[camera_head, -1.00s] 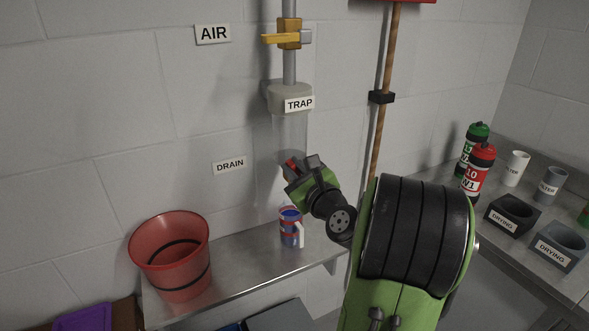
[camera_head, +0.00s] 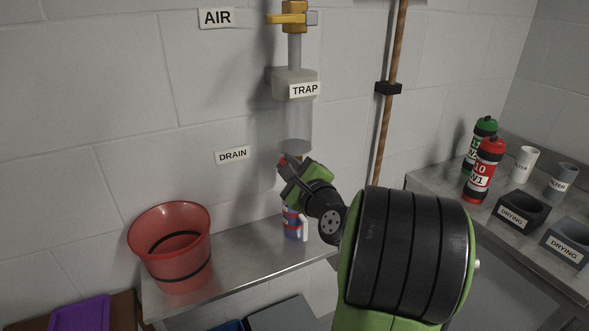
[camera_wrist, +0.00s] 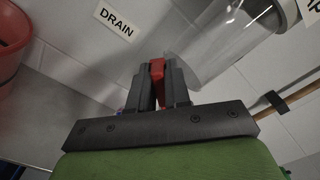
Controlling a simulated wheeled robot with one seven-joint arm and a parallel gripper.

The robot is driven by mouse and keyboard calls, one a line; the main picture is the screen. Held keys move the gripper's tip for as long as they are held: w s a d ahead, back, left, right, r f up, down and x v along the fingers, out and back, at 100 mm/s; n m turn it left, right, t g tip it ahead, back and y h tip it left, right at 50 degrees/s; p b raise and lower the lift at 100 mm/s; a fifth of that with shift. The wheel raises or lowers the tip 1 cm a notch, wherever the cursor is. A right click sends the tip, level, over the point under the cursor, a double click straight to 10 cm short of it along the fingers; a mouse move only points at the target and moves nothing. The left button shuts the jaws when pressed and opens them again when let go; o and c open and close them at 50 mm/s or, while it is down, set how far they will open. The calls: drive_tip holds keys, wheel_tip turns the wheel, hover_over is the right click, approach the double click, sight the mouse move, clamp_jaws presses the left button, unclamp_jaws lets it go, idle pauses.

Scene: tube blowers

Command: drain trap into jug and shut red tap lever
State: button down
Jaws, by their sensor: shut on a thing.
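My gripper (camera_head: 285,164) is shut on the red tap lever, just under the trap. The red lever (camera_wrist: 157,70) shows between the two dark fingers in the wrist view. The trap (camera_head: 298,125) is a clear cylinder under a grey cap on the wall; it looks empty in its upper part, and its bottom is partly behind my gripper. The jug (camera_head: 293,224), blue with red bands and a white handle, stands on the metal shelf below the tap, its top hidden by my gripper. The tap body and any liquid stream are hidden.
A red bucket (camera_head: 172,250) stands left on the shelf (camera_head: 243,245). A yellow air valve (camera_head: 287,20) is above the trap. A wooden pole (camera_head: 390,110) hangs right of it. Bottles (camera_head: 483,170) and drying blocks (camera_head: 522,208) stand on the right bench.

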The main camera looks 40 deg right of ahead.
drive_tip(key=shift+w+a+f+n+b, duration=0.1)
drive_tip(key=shift+a+f+n+b, duration=0.15)
drive_tip(key=shift+f+n+b, duration=0.8)
drive_tip(key=shift+w+a+f+n+b, duration=0.1)
drive_tip(key=shift+a+f+n+b, duration=0.25)
drive_tip(key=shift+n+b, duration=1.3)
drive_tip(key=shift+a+f+n+b, duration=0.15)
drive_tip(key=shift+f+n+b, duration=0.65)
drive_tip(key=shift+n+b, duration=0.55)
drive_tip(key=c, duration=1.2)
unclamp_jaws()
drive_tip(key=shift+o, duration=0.2)
drive_tip(key=b+v, duration=0.1)
drive_tip(key=v, duration=1.4)
drive_tip(key=shift+s+a, duration=0.2)
drive_tip(key=shift+s, duration=0.15)
